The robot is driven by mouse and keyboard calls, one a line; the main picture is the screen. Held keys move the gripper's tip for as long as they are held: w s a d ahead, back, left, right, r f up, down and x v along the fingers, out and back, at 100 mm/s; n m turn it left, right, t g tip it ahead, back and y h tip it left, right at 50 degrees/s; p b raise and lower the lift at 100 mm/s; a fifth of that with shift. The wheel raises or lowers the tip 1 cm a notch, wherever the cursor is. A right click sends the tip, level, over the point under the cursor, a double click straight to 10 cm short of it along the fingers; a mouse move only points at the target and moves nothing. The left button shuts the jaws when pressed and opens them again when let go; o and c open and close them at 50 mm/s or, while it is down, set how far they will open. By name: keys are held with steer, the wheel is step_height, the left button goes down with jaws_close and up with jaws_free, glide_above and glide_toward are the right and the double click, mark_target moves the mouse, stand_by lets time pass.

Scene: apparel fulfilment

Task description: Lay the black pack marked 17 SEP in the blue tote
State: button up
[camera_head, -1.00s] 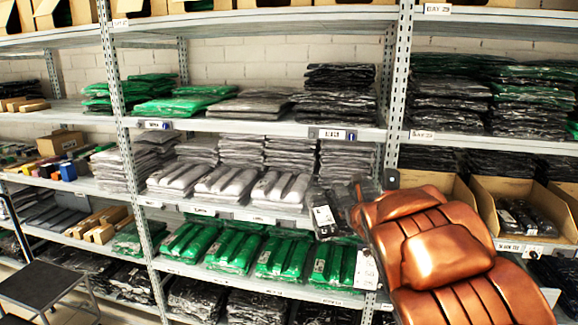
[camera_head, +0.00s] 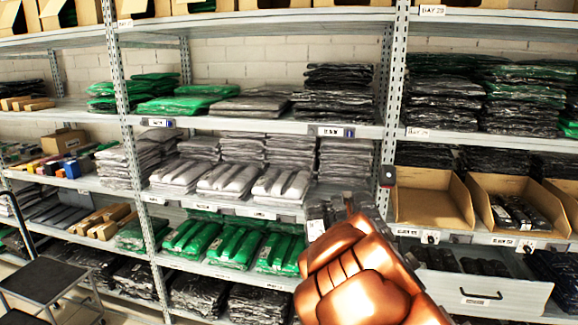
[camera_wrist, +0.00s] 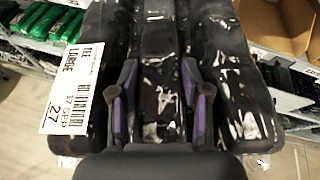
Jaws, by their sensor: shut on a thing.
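My gripper (camera_wrist: 160,92) is shut on a black plastic-wrapped pack (camera_wrist: 160,40) in the wrist view, its purple-padded fingers on either side of the middle fold. The pack's white label (camera_wrist: 70,90) reads TEE LARGE, 17 SEP, 27. In the head view a small part of the dark pack (camera_head: 345,203) shows above my copper-coloured arm, which hides most of it and the gripper. The pack is held in front of the shelves, clear of them as far as I can tell. No blue tote is in view.
Shelving fills the view, with stacks of green packs (camera_head: 235,245), grey packs (camera_head: 228,180) and black packs (camera_head: 340,90). An empty cardboard bin (camera_head: 430,200) stands right of the upright, beside a bin with black packs (camera_head: 515,212). A dark step stool (camera_head: 45,280) is at lower left.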

steer(key=s, duration=0.2)
steer(key=s+m+h, duration=0.1)
steer(key=shift+s+f, duration=0.1)
steer(key=shift+f, duration=0.25)
steer(key=shift+m+g+h, duration=0.3)
steer(key=shift+m+h, duration=0.4)
steer(key=shift+h, duration=0.1)
steer(key=s+d, duration=0.2)
steer(key=s, duration=0.1)
steer(key=shift+s+d+r, duration=0.15)
steer(key=shift+r, duration=0.2)
steer(key=shift+s+d, duration=0.15)
steer(key=shift+r, duration=0.2)
steer(key=shift+f, duration=0.2)
stand_by(3.1)
steer(key=shift+d, duration=0.1)
stand_by(1.6)
